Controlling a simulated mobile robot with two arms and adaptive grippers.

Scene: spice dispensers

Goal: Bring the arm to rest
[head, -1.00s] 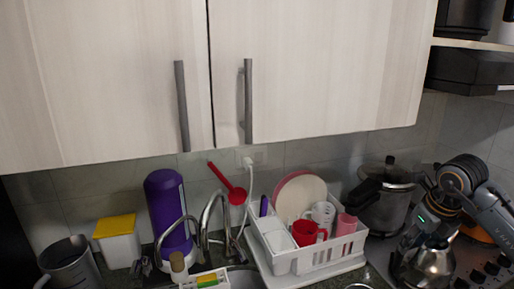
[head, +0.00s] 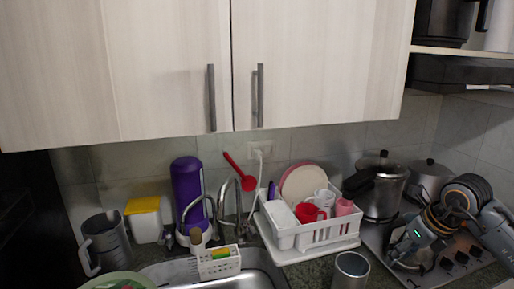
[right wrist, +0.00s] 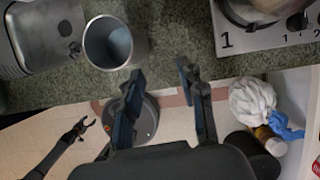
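My right arm comes in from the right in the head view, and its gripper (head: 405,246) hangs over the stove area. In the right wrist view its two dark fingers (right wrist: 160,72) are spread apart with nothing between them. They point at the counter edge. My left gripper is outside the head view. It shows in the right wrist view (right wrist: 81,128) at the lower left, small, with its fingers apart and empty, above the floor.
A metal cup (head: 350,270) stands on the counter, left of the stove (head: 455,262). A white dish rack (head: 300,236) with plates and mugs stands by the sink (head: 180,272). A white cloth (right wrist: 252,100) lies below the counter edge.

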